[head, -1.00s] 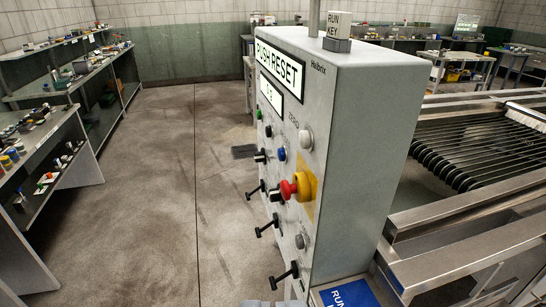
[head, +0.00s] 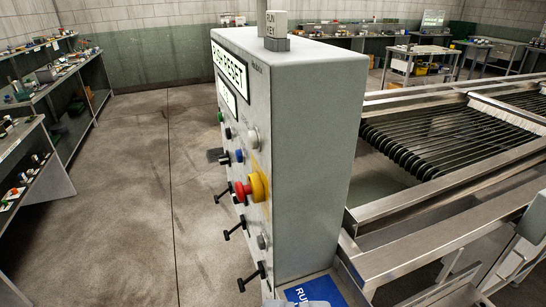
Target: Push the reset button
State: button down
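The grey control cabinet (head: 315,150) stands in the middle, its button face turned left and seen at a steep angle. Its upper display (head: 230,66) reads "PUSH RESET". The face carries a pale round button (head: 253,139), a blue button (head: 239,155), a small green one (head: 220,117), a red mushroom knob (head: 242,191) on a yellow collar (head: 257,187), and a grey button (head: 262,241) low down. No label legibly marks which is reset. Only small grey slivers, possibly my gripper (head: 296,303), show at the bottom edge, below the cabinet; its opening is hidden.
Black lever handles (head: 252,278) stick out from the cabinet face. A "RUN KEY" block (head: 277,24) sits on top. A blue-labelled plate (head: 314,292) is at its foot. The roller machine (head: 440,135) fills the right. Shelves (head: 40,160) line the left; the floor between is clear.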

aim_at(238, 155)
jog(key=z, duration=2.15)
jog(key=k, duration=1.2)
jog(key=u, duration=1.3)
jog(key=i, duration=1.1)
jog(key=z, duration=0.05)
